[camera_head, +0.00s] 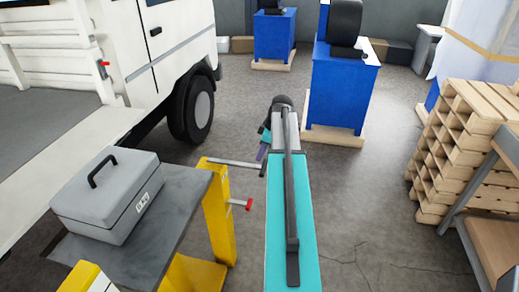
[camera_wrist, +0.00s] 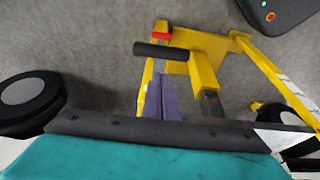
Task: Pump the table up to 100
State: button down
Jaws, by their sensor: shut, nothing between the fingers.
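The lift table has a grey top (camera_head: 185,190) and a yellow frame (camera_head: 215,215). The frame also shows in the wrist view (camera_wrist: 205,70). A grey lever (camera_head: 232,163) sticks out sideways from the yellow frame; in the wrist view its dark grip (camera_wrist: 160,50) lies just beyond my fingertips. A red knob (camera_head: 248,204) sits on a short stem below the lever and shows red in the wrist view (camera_wrist: 161,36). My gripper (camera_head: 262,151) has purple fingers, shut and empty, close to the lever's end. Its fingers show in the wrist view (camera_wrist: 158,82). I cannot tell whether they touch it.
A grey toolbox (camera_head: 108,195) with a black handle stands on the table top. A white truck (camera_head: 165,50) stands at the left. Blue cabinets (camera_head: 340,90) stand ahead, and stacked pallets (camera_head: 465,140) stand at the right. The floor between them is free.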

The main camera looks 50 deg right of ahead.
jog(key=shift+s+d+f+p, duration=0.2)
jog(key=shift+s+f+p, duration=0.1)
jog(key=shift+f, duration=0.35)
jog(key=shift+s+d+f+p, duration=0.15)
jog(key=shift+s+f, duration=0.15)
jog(key=shift+f, duration=0.35)
